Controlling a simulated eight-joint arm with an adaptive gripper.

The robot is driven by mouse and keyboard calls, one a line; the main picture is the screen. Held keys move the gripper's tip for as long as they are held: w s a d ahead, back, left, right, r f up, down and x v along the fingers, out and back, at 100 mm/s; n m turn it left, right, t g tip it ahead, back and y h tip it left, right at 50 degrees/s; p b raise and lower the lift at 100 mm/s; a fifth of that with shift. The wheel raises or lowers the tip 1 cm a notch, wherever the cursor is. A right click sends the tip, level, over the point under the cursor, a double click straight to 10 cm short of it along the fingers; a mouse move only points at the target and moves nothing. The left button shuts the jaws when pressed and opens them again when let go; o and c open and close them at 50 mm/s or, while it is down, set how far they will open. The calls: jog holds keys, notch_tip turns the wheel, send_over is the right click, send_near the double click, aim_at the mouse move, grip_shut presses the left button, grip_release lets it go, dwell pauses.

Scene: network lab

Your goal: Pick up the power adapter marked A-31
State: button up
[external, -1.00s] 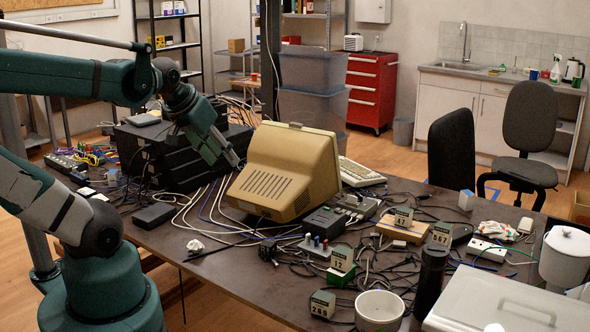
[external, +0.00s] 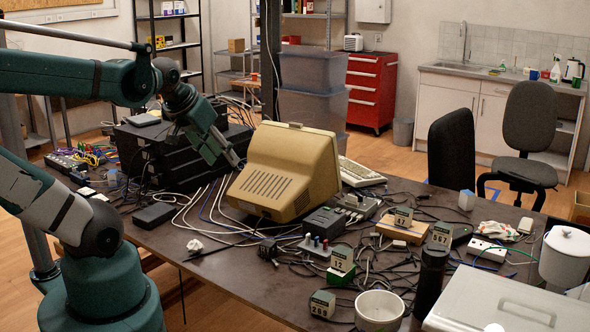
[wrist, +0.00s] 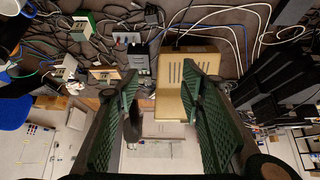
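No A-31 marking is legible in either view, so I cannot tell which thing is that adapter. Several small grey-green blocks with pale number labels stand on the table: one reading 47 (external: 402,217), one reading 567 (external: 441,234), one reading 12 (external: 341,259) and one that seems to read 269 (external: 322,304). A small dark block (external: 267,248) and a flat black brick (external: 154,215) show no readable mark. My gripper (external: 235,158) is above the table between the black equipment stack and the beige monitor. In the wrist view its fingers (wrist: 159,80) are apart and empty.
The beige monitor (external: 283,175) stands close right of my gripper, the black stack (external: 160,155) close left. Loose cables cover much of the dark table (external: 215,275). A white mug (external: 379,311), black bottle (external: 431,280) and pale lidded box (external: 505,305) stand at the front right.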

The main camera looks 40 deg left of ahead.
jog(key=shift+o, duration=1.3)
jog(key=n+g+h+b, duration=0.4)
jog(key=n+g+b, duration=0.2)
jog(key=n, duration=1.4)
send_over(268, 241)
jog(key=a, duration=0.3)
notch_tip(268, 241, down, 27)
jog(key=shift+s+d+f, duration=0.1)
jog(key=shift+s+f, duration=0.05)
jog(key=shift+s, duration=0.1)
jog(key=shift+x, duration=1.3)
